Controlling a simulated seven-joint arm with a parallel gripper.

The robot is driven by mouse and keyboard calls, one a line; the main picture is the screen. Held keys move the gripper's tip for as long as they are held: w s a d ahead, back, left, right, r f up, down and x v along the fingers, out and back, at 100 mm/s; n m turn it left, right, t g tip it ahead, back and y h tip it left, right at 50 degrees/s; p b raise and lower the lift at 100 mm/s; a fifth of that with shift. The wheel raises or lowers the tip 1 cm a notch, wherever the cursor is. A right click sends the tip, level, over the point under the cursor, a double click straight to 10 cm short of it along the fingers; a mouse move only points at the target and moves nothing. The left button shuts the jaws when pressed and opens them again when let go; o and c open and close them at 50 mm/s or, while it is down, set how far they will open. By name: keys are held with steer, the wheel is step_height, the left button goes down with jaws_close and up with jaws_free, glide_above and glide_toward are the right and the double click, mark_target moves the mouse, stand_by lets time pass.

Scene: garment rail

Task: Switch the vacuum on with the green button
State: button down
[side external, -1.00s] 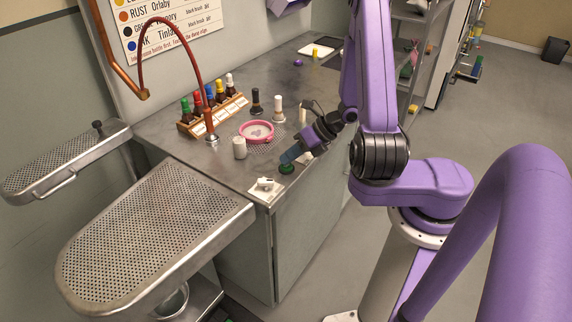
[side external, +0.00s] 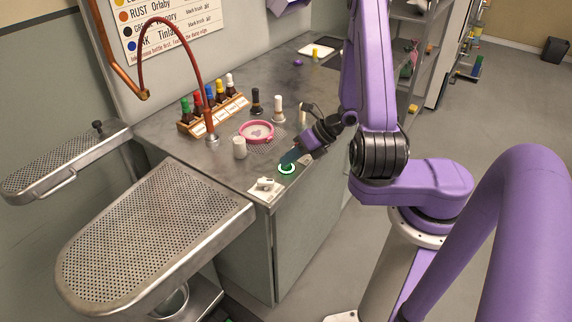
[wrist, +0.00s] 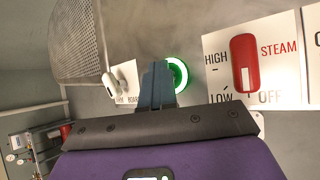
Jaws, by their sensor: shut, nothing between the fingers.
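The green button (side external: 287,169) sits near the front edge of the counter, and its ring glows bright green. In the wrist view the lit ring (wrist: 178,77) shows partly behind the fingertips. My gripper (side external: 291,157) is shut and empty, pointing down and left, with its tips at the button. In the wrist view my shut fingers (wrist: 157,84) overlap the button's left side. I cannot tell whether the tips still touch it. The vacuum itself cannot be made out.
A white switch plate (side external: 264,188) lies just left of the button. A red steam lever (wrist: 243,62) stands to its right in the wrist view. A pink-rimmed dish (side external: 257,140), a white jar (side external: 240,153) and a bottle rack (side external: 226,113) stand behind. A perforated board (side external: 150,230) is at front left.

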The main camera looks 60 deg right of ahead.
mark_target(290, 166)
steer(key=shift+r, duration=3.4)
